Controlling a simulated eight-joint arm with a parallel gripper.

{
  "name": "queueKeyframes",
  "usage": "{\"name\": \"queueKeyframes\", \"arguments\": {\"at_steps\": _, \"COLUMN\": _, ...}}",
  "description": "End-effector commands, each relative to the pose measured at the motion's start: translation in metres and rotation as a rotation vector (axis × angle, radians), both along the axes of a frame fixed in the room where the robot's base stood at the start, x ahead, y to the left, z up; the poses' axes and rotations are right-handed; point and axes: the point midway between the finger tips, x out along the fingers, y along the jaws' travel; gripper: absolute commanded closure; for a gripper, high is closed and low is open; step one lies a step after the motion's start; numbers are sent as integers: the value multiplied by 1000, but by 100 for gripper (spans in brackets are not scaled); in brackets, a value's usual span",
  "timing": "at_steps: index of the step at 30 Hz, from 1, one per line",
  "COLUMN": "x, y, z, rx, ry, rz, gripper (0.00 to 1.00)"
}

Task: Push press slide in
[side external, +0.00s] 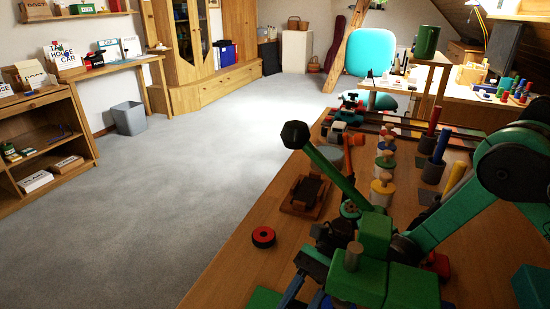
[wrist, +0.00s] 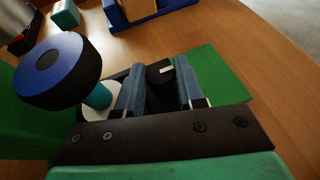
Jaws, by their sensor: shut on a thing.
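In the wrist view, the two blue-grey fingers of my gripper (wrist: 160,66) stand on either side of a black rounded part (wrist: 160,75) with a small white mark and are closed on it. The part sits just above a green board (wrist: 222,75), which also shows at the bottom of the side view (side external: 265,298). I cannot tell for sure whether this black part is the press slide. In the side view, dark and green arm parts mostly hide the grip. A wooden block with a black top piece (side external: 307,190) lies farther up the table, apart from my gripper.
Several pegged blocks and coloured cylinders (side external: 383,188) stand along the table. Bare wood is left of the grip.

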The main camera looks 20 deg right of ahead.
Motion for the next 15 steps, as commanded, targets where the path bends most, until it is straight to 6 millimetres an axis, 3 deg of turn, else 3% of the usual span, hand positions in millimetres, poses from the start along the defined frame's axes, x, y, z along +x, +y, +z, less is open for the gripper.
{"name": "queueKeyframes", "arguments": {"at_steps": 6, "x": -3, "y": -4, "z": 0, "rx": -8, "ry": 8, "rz": 12, "gripper": 100}}
{"name": "queueKeyframes", "arguments": {"at_steps": 7, "x": -3, "y": -4, "z": 0, "rx": -8, "ry": 8, "rz": 12, "gripper": 59}}
{"name": "queueKeyframes", "arguments": {"at_steps": 8, "x": -3, "y": -4, "z": 0, "rx": -8, "ry": 7, "rz": 11, "gripper": 54}}
{"name": "queueKeyframes", "arguments": {"at_steps": 15, "x": -3, "y": -2, "z": 0, "rx": -6, "ry": 7, "rz": 11, "gripper": 54}}
